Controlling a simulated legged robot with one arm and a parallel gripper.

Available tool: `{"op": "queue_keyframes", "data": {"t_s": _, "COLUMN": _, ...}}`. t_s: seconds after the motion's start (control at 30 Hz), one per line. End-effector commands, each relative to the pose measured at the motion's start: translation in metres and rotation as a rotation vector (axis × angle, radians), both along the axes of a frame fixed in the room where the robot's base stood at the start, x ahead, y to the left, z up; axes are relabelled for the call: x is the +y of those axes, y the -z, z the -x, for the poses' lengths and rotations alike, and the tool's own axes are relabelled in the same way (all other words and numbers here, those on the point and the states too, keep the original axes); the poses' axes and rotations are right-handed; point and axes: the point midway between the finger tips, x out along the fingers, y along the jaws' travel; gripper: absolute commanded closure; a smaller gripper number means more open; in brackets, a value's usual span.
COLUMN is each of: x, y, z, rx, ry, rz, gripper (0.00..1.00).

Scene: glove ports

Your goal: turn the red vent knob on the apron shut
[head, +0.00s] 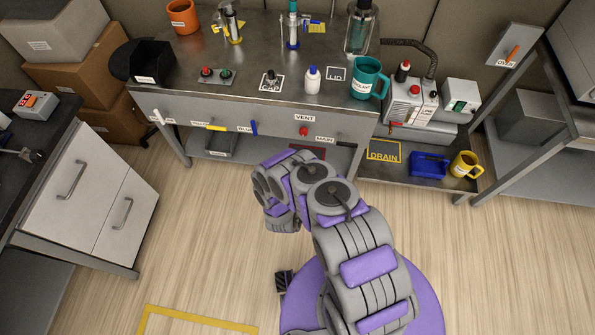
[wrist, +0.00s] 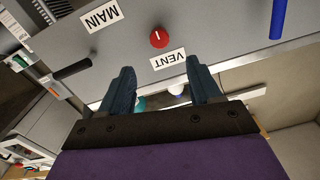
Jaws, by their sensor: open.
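The red vent knob (head: 304,132) is on the apron (head: 270,118) of the metal bench, just below the VENT label (head: 305,118). In the wrist view the same red knob (wrist: 159,38) shows near the top middle with a white line on its face, and the VENT label (wrist: 167,61) appears upside down. My gripper's two dark fingers (wrist: 158,88) are spread apart with nothing held between them. The knob is ahead of the fingertips and apart from them. In the head view my arm hides the gripper's fingers.
A black handle (wrist: 72,69) by the MAIN label (wrist: 101,16) and a blue handle (head: 254,128) flank the knob. A yellow handle (head: 216,127) is further left. Above, the bench top holds a teal mug (head: 368,80) and a white bottle (head: 312,80). Open floor (head: 200,220) lies left of my arm.

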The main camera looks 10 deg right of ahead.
Motion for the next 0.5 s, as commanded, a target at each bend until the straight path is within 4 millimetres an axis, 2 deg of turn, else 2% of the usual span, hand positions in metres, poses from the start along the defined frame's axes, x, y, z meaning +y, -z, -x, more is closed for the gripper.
{"op": "queue_keyframes", "data": {"t_s": 0.1, "x": 0.007, "y": 0.002, "z": 0.020, "rx": 0.002, "ry": -0.004, "rz": 0.000, "gripper": 0.37}}
{"op": "queue_keyframes", "data": {"t_s": 0.2, "x": 0.010, "y": 0.002, "z": 0.032, "rx": 0.001, "ry": -0.001, "rz": -0.001, "gripper": 0.37}}
{"op": "queue_keyframes", "data": {"t_s": 0.5, "x": 0.012, "y": 0.000, "z": 0.043, "rx": -0.001, "ry": 0.000, "rz": -0.001, "gripper": 0.37}}
